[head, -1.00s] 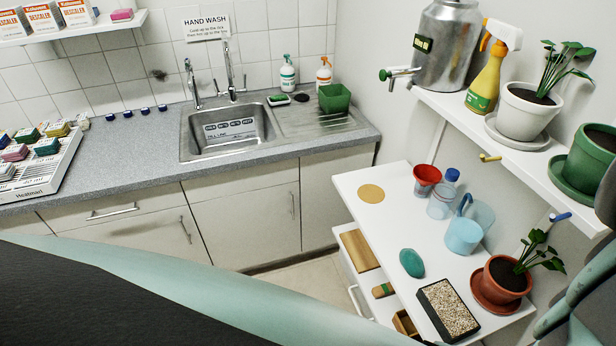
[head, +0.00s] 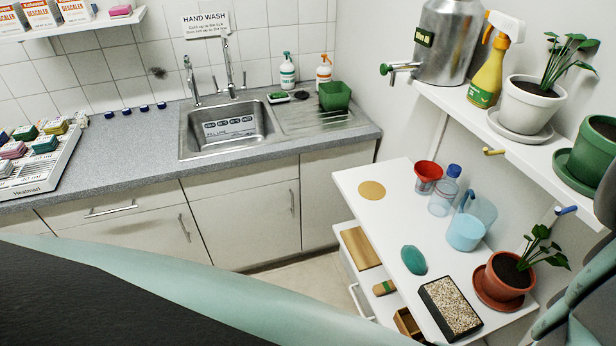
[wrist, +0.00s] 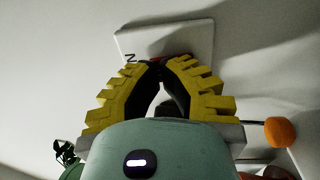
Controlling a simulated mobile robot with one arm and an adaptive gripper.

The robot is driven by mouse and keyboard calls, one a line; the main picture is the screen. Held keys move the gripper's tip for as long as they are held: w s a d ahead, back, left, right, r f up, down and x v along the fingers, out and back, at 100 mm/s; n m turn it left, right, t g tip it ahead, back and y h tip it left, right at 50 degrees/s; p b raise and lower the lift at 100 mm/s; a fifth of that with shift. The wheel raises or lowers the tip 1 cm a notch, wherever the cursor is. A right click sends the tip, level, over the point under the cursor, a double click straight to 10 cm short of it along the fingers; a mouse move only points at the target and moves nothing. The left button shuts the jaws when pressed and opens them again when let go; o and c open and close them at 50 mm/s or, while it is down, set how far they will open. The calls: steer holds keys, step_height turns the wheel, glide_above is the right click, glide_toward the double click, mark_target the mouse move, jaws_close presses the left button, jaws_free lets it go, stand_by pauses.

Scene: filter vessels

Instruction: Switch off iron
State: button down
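No iron can be made out in either view. In the wrist view, my gripper (wrist: 160,66) has yellow stepped fingers with dark inner pads. The fingertips come together in front of a white wall plate (wrist: 200,38), and nothing is seen held between them. A dark letter like an N and a small red mark show on the plate beside the tips; the fingers hide part of the plate. I cannot tell whether the tips touch it. The gripper is not in the head view.
A white plant shelf (head: 530,150) on the right wall holds pots, a spray bottle (head: 490,75) and a metal tank (head: 445,45). A lower white table (head: 365,215) carries cups, a sponge and a tray. The sink (head: 225,125) is at the back. An orange round object (wrist: 279,132) is right of my gripper.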

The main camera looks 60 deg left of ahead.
steer(key=shift+w+f+g+b, duration=0.1)
steer(key=shift+f+g+b, duration=0.3)
steer(key=shift+b, duration=0.75)
steer(key=shift+f+b, duration=0.15)
steer(key=shift+b, duration=0.7)
steer(key=shift+w+b, duration=0.1)
steer(key=shift+b, duration=0.45)
steer(key=shift+a+r+b, duration=0.1)
steer(key=shift+r+b, duration=0.25)
steer(key=shift+b, duration=0.2)
